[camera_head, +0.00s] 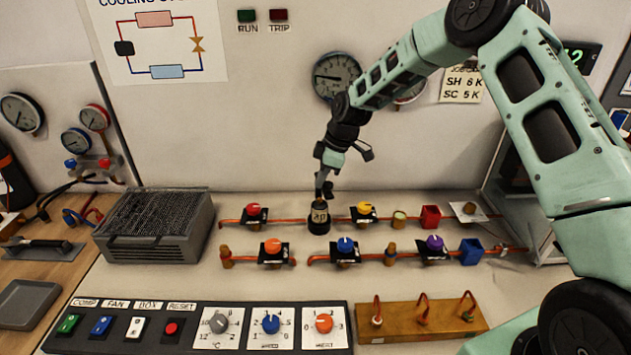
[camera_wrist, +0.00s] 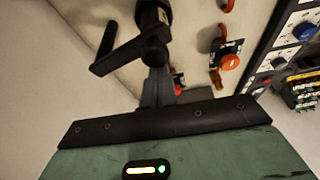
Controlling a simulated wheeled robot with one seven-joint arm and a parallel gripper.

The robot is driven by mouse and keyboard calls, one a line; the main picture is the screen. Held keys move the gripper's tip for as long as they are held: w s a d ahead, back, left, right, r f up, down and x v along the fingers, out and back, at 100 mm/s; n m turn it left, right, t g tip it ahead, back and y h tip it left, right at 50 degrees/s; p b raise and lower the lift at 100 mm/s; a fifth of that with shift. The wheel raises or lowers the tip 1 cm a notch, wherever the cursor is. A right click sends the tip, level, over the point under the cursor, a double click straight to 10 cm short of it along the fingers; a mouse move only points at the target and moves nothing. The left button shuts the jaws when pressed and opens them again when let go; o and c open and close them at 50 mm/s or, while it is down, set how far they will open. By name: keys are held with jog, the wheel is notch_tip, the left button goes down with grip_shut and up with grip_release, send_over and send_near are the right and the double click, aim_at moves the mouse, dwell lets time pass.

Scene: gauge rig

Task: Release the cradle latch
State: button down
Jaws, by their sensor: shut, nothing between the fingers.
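My gripper (camera_head: 324,190) points down in the head view, with its tips at the top of a small black cylinder with a pale label (camera_head: 319,217). I cannot tell whether they touch it. In the wrist view the grey fingers of my gripper (camera_wrist: 157,85) are together and hold nothing. A dark rod-like part (camera_wrist: 118,48) with a round end lies just beyond them, and it partly hides what is behind. I cannot single out the cradle or its latch with certainty in either view.
Copper pipes with coloured knobs, such as the red knob (camera_head: 253,210) and blue knob (camera_head: 345,245), flank the cylinder. A grey finned box (camera_head: 155,235) stands left. A control panel (camera_head: 200,326) and a brown block with hooks (camera_head: 420,320) lie in front. Gauges (camera_head: 335,75) hang behind.

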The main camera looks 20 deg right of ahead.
aim_at(330, 182)
jog(key=d+n+g, duration=0.1)
jog(key=d+n, duration=0.2)
jog(key=shift+s+n+b, duration=0.15)
jog(key=shift+n+b, duration=0.2)
jog(key=shift+n, duration=0.05)
jog(key=w+d+n+g+b, duration=0.1)
jog(key=w+d+n+g, duration=0.1)
jog(key=d+n, duration=0.4)
jog(key=shift+w+n+g, duration=0.3)
jog(key=shift+w+n, duration=0.05)
jog(key=shift+n, duration=0.25)
